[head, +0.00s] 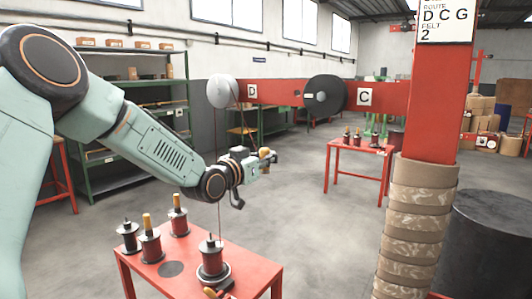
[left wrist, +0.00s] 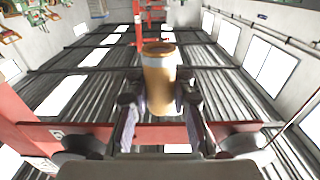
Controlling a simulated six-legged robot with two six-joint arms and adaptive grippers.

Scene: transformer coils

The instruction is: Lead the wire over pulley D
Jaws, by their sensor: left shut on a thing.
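Pulley D (head: 222,91) is a pale disc at the left end of the red beam, beside a "D" label (head: 252,90). My left gripper (head: 264,157) is below and right of it, shut on a tan cylindrical handle (left wrist: 160,80). The handle stands between the fingers in the left wrist view. A thin dark red wire (head: 219,222) rises from the front spool (head: 211,262) and passes behind my arm. Thin red strands also show between pulley D and my gripper. I cannot tell exactly how the wire sits on the pulley. My right gripper is not in view.
Black pulley C (head: 324,96) is farther right on the red beam (head: 285,92). A red table (head: 250,264) carries several spools. The red post (head: 433,110) with wrapped padding (head: 420,225) and a black drum (head: 495,240) stand at right. The floor between the tables is clear.

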